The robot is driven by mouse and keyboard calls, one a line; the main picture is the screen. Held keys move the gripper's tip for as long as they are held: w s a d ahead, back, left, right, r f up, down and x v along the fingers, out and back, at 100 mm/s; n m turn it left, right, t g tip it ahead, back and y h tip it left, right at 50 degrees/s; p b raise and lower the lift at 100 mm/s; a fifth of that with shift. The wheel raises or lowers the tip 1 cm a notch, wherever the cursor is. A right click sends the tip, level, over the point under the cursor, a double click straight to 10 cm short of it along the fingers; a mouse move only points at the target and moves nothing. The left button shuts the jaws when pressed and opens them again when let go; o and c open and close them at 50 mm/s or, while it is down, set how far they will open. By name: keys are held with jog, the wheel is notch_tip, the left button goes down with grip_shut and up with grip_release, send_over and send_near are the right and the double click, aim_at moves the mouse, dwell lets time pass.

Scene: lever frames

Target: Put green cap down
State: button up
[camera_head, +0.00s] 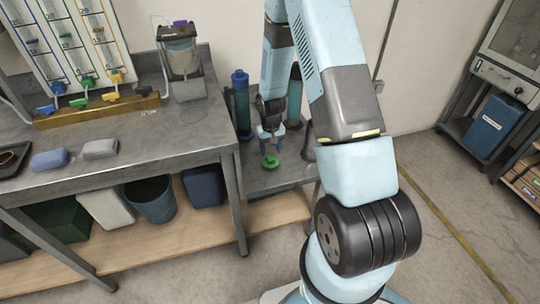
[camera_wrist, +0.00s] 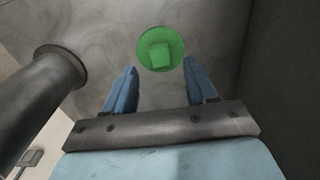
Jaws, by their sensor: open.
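The green cap (camera_head: 270,162) is a round disc with a raised block on top. It lies on the low grey side table (camera_head: 262,183), right of the main workbench. In the wrist view the cap (camera_wrist: 160,49) is just beyond the fingertips, apart from both fingers. My gripper (camera_head: 271,147) is above the cap with its two blue fingers spread. In the wrist view the gripper (camera_wrist: 160,75) is open with nothing between the fingers.
A dark round post (camera_wrist: 50,85) is close on the left in the wrist view. The grey workbench (camera_head: 180,130) edge is left of the gripper.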

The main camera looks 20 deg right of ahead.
notch_tip(320, 180, up, 8)
notch_tip(320, 180, up, 14)
jog(key=t, duration=0.1)
send_over(271, 158)
jog(key=s, duration=0.3)
jog(key=s+r+t, duration=0.2)
jog(key=s+r, duration=0.4)
jog(key=r, duration=0.6)
jog(key=s+r+t, duration=0.1)
jog(key=s+r, duration=0.5)
jog(key=s, duration=0.3)
jog(key=s+r+t, duration=0.1)
jog(key=s+r, duration=0.5)
jog(key=s, duration=0.4)
jog(key=shift+a+t, duration=0.15)
jog(key=shift+t, duration=0.15)
